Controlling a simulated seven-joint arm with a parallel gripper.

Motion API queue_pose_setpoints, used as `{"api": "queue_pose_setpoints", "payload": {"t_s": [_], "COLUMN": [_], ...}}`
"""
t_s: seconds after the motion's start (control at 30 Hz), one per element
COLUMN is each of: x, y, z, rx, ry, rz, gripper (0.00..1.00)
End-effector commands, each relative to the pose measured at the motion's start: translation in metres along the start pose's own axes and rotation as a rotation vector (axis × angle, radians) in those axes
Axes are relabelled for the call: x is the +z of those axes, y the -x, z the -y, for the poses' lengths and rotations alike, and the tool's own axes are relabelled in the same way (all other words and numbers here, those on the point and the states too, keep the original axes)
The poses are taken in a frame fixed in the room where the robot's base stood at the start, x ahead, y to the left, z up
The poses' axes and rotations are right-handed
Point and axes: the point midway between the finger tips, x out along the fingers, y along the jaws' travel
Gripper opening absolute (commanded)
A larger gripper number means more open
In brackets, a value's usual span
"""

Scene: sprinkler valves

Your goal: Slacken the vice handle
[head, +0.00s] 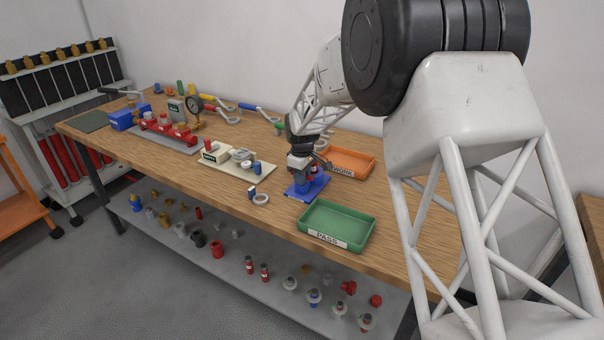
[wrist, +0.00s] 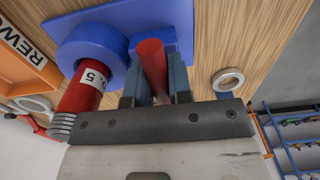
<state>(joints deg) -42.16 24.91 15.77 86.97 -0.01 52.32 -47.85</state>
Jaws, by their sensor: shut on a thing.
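The blue vice (head: 308,188) stands on the workbench between the two trays. In the wrist view its blue plate (wrist: 120,20) and round blue part (wrist: 82,42) show. The vice handle is a red bar (wrist: 152,58). My gripper (wrist: 154,84) is shut on this bar, with one finger on each side. In the head view my gripper (head: 299,160) is low over the vice, and the handle is hard to make out there. A red cylindrical valve (wrist: 84,90) with a white label sits at the round blue part, beside my gripper.
A green PASS tray (head: 337,226) is in front right of the vice, and an orange REWORK tray (head: 350,160) is behind it. A pale ring (head: 261,199) lies to the left. A cream fixture board (head: 236,163) and a pressure gauge (head: 194,105) stand farther left.

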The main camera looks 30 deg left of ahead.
Motion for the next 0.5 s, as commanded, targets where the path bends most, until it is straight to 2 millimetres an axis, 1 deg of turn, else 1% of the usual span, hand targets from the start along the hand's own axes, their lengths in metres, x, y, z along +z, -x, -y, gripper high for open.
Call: {"api": "queue_pose_setpoints", "payload": {"t_s": [0.17,0.5], "x": [-0.0001,-0.0002], "y": [0.0002,0.0010], "z": [0.0007,0.0010], "rx": [-0.001,-0.001], "ry": [0.028,0.243], "rz": [0.001,0.000], "gripper": [0.00,0.00]}}
